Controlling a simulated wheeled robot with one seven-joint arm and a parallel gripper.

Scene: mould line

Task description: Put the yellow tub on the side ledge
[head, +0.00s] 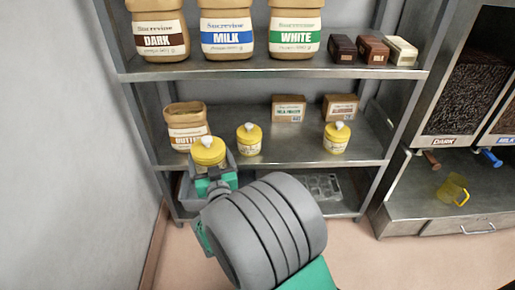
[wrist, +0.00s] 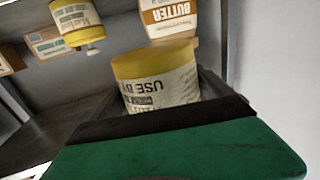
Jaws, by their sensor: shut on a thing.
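A yellow-lidded tub (head: 208,152) with a pale label stands at the left front of the middle shelf, and my gripper (head: 212,170) is shut on it. In the wrist view the held tub (wrist: 155,78) shows upside down between the dark fingers, its label reading "USE BY". I cannot tell if its base touches the shelf. Two similar yellow tubs stand further right, one in the middle (head: 249,139) and one at the right (head: 337,138). A metal ledge (head: 405,190) under the dispensers at the right may be the side ledge; I cannot be sure.
A butter bag (head: 186,130) stands close behind the held tub. Two cartons (head: 289,108) stand at the back of the middle shelf (head: 290,155). The upper shelf (head: 240,66) holds large bags and bars. A yellow jug (head: 453,190) stands on the right ledge, below the dispensers.

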